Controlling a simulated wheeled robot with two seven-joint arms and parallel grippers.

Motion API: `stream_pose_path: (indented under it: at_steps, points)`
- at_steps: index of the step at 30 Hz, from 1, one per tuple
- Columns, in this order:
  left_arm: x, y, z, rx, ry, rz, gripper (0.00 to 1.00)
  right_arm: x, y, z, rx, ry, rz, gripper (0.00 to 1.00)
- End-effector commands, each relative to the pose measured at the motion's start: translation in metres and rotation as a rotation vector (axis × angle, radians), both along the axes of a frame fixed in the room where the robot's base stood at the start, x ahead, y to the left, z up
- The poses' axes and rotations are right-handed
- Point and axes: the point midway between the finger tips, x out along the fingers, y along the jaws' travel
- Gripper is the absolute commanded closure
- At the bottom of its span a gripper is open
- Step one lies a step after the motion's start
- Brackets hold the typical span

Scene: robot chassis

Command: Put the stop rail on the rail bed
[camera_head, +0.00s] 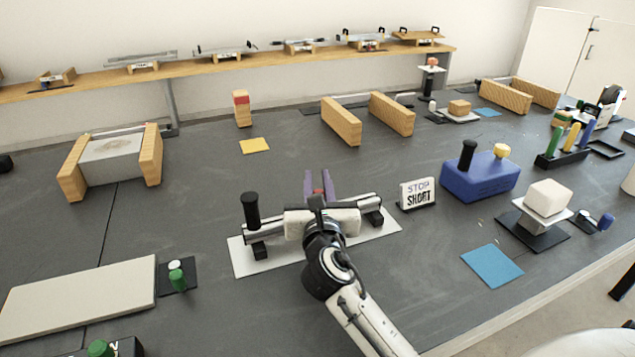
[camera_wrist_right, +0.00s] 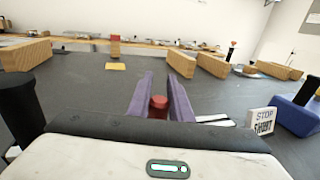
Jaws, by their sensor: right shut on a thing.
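My right gripper (camera_head: 319,186) has its purple fingers on either side of a small red part, which shows clearly between them in the right wrist view (camera_wrist_right: 158,106). This part appears to belong to the stop rail (camera_head: 266,232), a grey bar with a black upright post at its left end. The bar lies low over black supports on a white plate (camera_head: 245,266). My wrist hides its middle, so I cannot tell whether it rests on the supports. I cannot tell for sure which thing is the rail bed. My left gripper is out of view.
A STOP SHORT sign (camera_head: 418,194) stands right of the plate, with a blue block (camera_head: 480,178) beyond it. Wooden blocks (camera_head: 341,121) stand behind, and a grey block between wooden walls (camera_head: 107,160) is at left. A beige slab (camera_head: 80,297) lies front left.

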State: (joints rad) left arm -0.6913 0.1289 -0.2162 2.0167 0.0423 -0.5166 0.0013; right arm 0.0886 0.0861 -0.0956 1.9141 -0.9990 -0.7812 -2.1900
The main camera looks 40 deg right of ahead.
Motion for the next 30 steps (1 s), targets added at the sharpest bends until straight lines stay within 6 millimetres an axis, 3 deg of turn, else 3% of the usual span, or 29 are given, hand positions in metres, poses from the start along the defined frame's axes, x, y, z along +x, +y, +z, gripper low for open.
stream_pose_path:
  at_steps: [1,4,16,30]
  points:
    - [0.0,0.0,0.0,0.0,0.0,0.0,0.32,0.0,0.0,-0.002,-0.002,0.001,0.0,0.8]
    - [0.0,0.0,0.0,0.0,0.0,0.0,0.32,0.0,0.0,-0.001,-0.001,0.001,0.0,0.63]
    - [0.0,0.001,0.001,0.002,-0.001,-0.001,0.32,-0.004,0.003,0.0,0.0,0.002,0.001,0.63]
    - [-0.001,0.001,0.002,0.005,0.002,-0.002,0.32,-0.082,0.05,0.0,0.002,0.003,0.001,0.63]
